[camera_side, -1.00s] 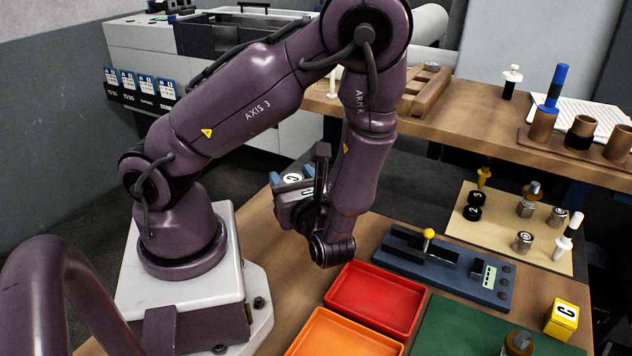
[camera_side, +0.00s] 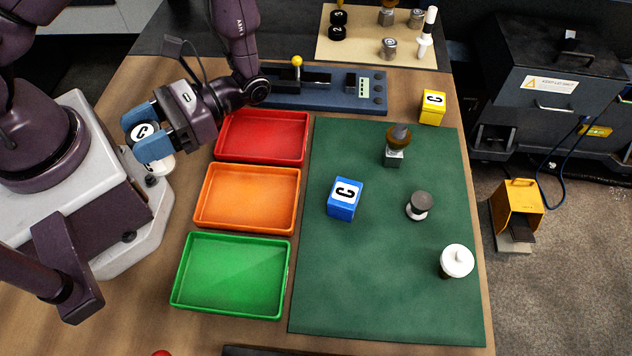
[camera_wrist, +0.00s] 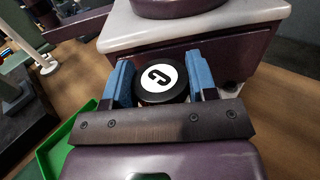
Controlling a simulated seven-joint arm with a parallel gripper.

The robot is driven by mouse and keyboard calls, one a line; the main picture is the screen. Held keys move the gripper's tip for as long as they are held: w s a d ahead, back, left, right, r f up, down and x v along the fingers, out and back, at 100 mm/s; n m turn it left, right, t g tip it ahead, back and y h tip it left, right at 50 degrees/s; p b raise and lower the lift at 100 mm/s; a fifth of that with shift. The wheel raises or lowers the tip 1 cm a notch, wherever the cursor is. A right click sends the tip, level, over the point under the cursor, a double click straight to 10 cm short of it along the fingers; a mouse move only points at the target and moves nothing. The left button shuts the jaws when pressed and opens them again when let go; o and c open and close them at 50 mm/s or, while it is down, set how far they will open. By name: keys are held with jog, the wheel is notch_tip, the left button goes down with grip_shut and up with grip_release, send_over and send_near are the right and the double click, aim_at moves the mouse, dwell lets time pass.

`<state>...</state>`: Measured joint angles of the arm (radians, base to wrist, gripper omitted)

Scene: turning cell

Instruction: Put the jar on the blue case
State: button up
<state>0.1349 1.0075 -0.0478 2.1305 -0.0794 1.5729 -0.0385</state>
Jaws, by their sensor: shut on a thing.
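My gripper (camera_side: 148,138) is at the left, beside my base and left of the red tray. Its blue fingers are shut on a round jar (camera_wrist: 161,82) with a black top and a white disc lettered C. The jar is held clear of the trays. The blue case (camera_side: 344,206), a small box with a white C label on top, stands on the green mat, well to the right of my gripper. Its top looks clear.
Red (camera_side: 262,136), orange (camera_side: 247,197) and green (camera_side: 231,275) trays lie between my gripper and the mat (camera_side: 380,285). On the mat stand a brown-knobbed piece (camera_side: 397,140), a grey-topped piece (camera_side: 420,204) and a white-lidded pot (camera_side: 457,261). A yellow box (camera_side: 432,107) stands behind.

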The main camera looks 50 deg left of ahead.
jog(key=w+d+n+t+h, duration=0.25)
jog(key=d+n+h, duration=0.35)
jog(key=d+h, duration=0.4)
jog(key=w+d+r+n+t+h, duration=0.3)
jog(key=w+d+n+t+h, duration=0.5)
jog(key=w, duration=0.1)
jog(key=n+t+h, duration=0.2)
jog(key=n+t, duration=0.3)
jog(key=t, duration=0.3)
send_over(346, 193)
jog(key=shift+g, duration=0.25)
notch_tip(346, 193, down, 6)
jog(key=shift+r, duration=0.2)
jog(key=o, duration=1)
jog(key=shift+f, duration=0.15)
jog(key=shift+c, duration=0.2)
